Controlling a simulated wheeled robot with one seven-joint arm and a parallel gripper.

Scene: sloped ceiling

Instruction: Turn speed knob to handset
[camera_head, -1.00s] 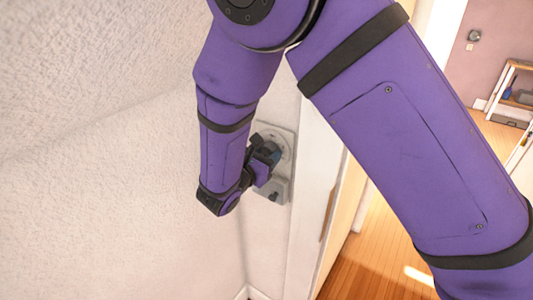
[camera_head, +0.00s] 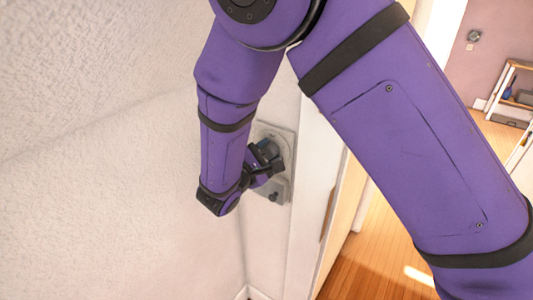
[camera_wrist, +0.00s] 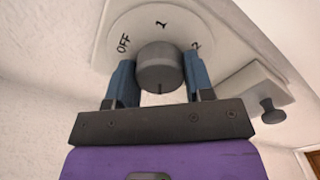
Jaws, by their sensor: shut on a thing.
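The round dark grey knob (camera_wrist: 160,68) sits on a pale dial plate (camera_wrist: 105,50) fixed to the wall. The marks OFF, 1 and 2 are readable around it; a short dark line shows on the knob's lower edge. My gripper (camera_wrist: 160,82) has its two blue fingers on either side of the knob, shut on it. In the head view the plate (camera_head: 287,138) is on the wall left of the door frame, and my gripper (camera_head: 268,153) reaches it and hides the knob.
Below the dial is a pale box (camera_wrist: 238,88) with a small dark peg (camera_wrist: 269,110), close to my right finger. A white door frame (camera_head: 308,190) stands just right of the plate. Beyond it are a wooden floor (camera_head: 385,250) and a shelf (camera_head: 515,95).

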